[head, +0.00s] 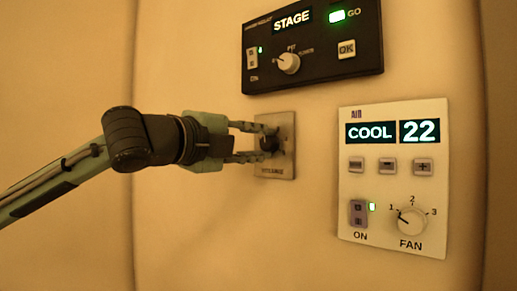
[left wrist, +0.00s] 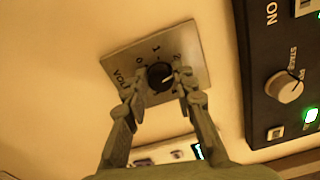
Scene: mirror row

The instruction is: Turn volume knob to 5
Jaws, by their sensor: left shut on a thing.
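The volume plate (head: 288,165) is a small grey panel on the wall, marked VOLUME at its bottom. Its black round knob (left wrist: 160,76) shows in the left wrist view, with a pale pointer line that seems to lie toward the 2. The digits 0, 1 and 2 are readable on the plate (left wrist: 192,44); the higher ones are hidden by the fingers. My left gripper (head: 262,143) is shut on the knob, one finger on each side, as the left wrist view (left wrist: 156,84) also shows. My right gripper is not in view.
A black STAGE panel (head: 315,75) with a white knob (head: 288,63) is mounted above. A white AIR panel (head: 390,180) reading COOL 22, with a FAN knob (head: 411,221), is at the right. The wall to the left and below is bare.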

